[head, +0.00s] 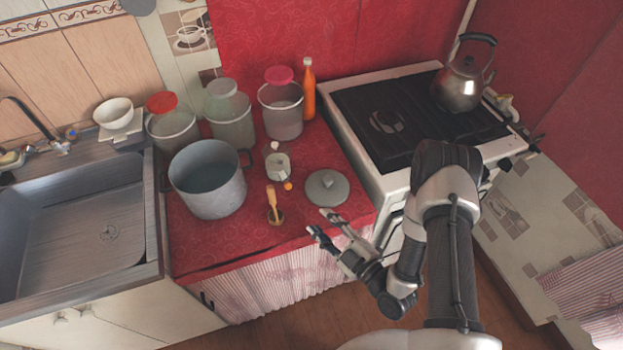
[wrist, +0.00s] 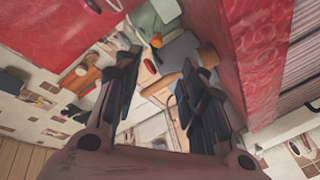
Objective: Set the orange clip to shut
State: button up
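A small orange piece (head: 288,186), which looks like the orange clip, shows at the lower front of a small clear jar (head: 278,165) on the red counter. It is too small to tell whether it is open or shut. My gripper (head: 320,222) is over the counter's front edge, in front of the jar and apart from it. Its two fingers are spread with nothing between them. In the wrist view the open fingers (wrist: 160,65) frame several orange-brown pieces; I cannot tell which is the clip.
A large metal pot (head: 208,183) stands left of the jar, a wooden-handled tool in a small bowl (head: 274,212) in front, and a grey lid (head: 327,188) to the right. Lidded tubs (head: 230,120) and an orange bottle (head: 308,95) stand behind. The stove (head: 355,140) is right.

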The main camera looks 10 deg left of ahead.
aim_at(288, 186)
jog(key=b+x, duration=0.1)
jog(key=x, duration=0.4)
jog(key=b+x, duration=0.1)
jog(key=x, duration=0.5)
jog(key=b+x, duration=0.1)
jog(key=x, duration=0.4)
jog(key=shift+w+a+r, duration=0.2)
jog(key=shift+r, duration=0.05)
jog(key=shift+c, duration=0.2)
grip_shut()
